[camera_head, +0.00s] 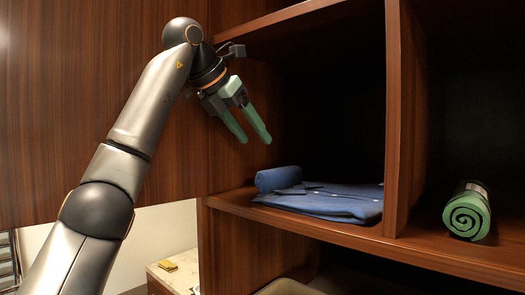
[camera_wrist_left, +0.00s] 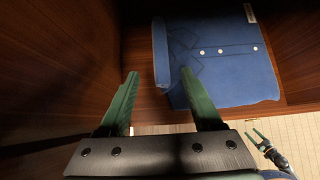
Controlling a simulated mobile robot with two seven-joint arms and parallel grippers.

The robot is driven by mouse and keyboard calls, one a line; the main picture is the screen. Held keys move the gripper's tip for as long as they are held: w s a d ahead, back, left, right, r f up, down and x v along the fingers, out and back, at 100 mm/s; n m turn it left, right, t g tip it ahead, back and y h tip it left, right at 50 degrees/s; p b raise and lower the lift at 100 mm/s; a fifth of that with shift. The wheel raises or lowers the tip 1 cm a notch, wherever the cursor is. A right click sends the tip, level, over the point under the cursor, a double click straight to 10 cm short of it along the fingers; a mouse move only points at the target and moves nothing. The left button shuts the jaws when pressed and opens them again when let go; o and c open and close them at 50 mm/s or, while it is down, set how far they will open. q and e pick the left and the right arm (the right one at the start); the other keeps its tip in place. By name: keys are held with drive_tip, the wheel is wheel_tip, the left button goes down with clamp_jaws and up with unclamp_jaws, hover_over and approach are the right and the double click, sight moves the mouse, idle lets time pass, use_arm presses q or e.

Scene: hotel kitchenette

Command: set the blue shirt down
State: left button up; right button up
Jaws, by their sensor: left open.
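The blue shirt (camera_head: 325,202) lies folded flat on the shelf of the middle compartment, with a rolled part along its left side. It also shows in the left wrist view (camera_wrist_left: 228,72), with white buttons in a row. My left gripper (camera_head: 255,141) is open and empty, above and to the left of the shirt, apart from it. In the left wrist view its green fingers (camera_wrist_left: 159,74) are spread, and the shirt is beyond them. My right gripper (camera_wrist_left: 254,135) shows small at the lower right of the left wrist view, its two fingers apart.
The wooden shelf board (camera_head: 300,226) bears the shirt. An upright divider (camera_head: 397,120) separates it from a compartment with a green rolled towel (camera_head: 467,211). A wooden panel (camera_head: 70,90) is at the left. A yellow item (camera_head: 167,265) lies on a light counter below.

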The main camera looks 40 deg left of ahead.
use_arm(q)
drive_tip(key=shift+v, duration=1.7)
drive_tip(key=shift+w+f, duration=0.1)
